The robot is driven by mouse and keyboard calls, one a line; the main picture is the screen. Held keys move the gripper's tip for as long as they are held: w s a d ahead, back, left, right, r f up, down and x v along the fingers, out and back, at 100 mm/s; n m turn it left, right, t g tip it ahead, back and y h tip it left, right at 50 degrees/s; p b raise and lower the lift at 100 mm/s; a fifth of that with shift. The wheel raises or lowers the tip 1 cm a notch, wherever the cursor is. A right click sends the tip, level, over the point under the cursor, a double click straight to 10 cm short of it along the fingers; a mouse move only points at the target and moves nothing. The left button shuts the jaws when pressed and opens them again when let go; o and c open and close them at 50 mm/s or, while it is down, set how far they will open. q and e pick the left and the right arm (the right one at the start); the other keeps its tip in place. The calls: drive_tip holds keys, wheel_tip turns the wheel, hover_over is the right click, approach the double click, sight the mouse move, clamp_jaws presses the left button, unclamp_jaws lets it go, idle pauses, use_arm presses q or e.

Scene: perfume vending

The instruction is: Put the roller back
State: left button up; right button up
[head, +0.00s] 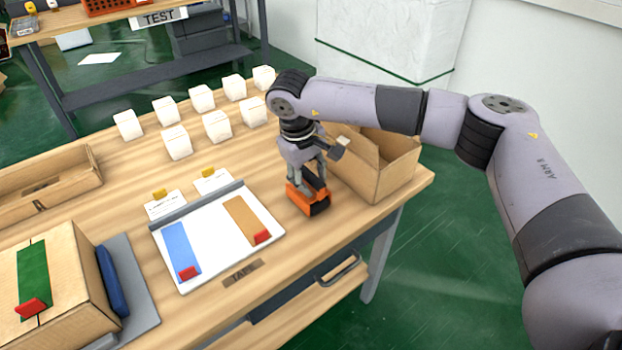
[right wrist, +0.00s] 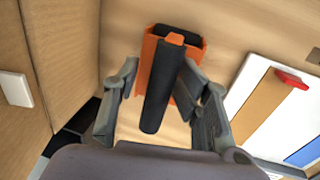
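The roller (right wrist: 162,90), a dark cylinder, stands out from an orange holder (right wrist: 150,60) in the right wrist view. In the head view the orange holder (head: 297,197) sits on the table at the right of the white board, with a dark part (head: 320,208) at its front. My right gripper (head: 307,175) is directly above it, pointing down. In the right wrist view its fingers (right wrist: 160,75) are spread on both sides of the roller, with a clear gap on the left; the right finger is close to it. My left gripper is not in view.
An open cardboard box (head: 385,175) stands just right of my gripper. A white board (head: 215,240) with blue and brown strips lies to the left. Several white boxes (head: 177,142) stand behind. A brown carton (head: 65,290) with a green strip is at front left.

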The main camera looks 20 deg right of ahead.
sight(303, 194)
wheel_tip(303, 194, up, 12)
drive_tip(key=a+p, duration=0.2)
drive_tip(key=p, duration=0.4)
drive_tip(key=shift+s+a+p, duration=0.15)
drive_tip(key=shift+s+p, duration=0.25)
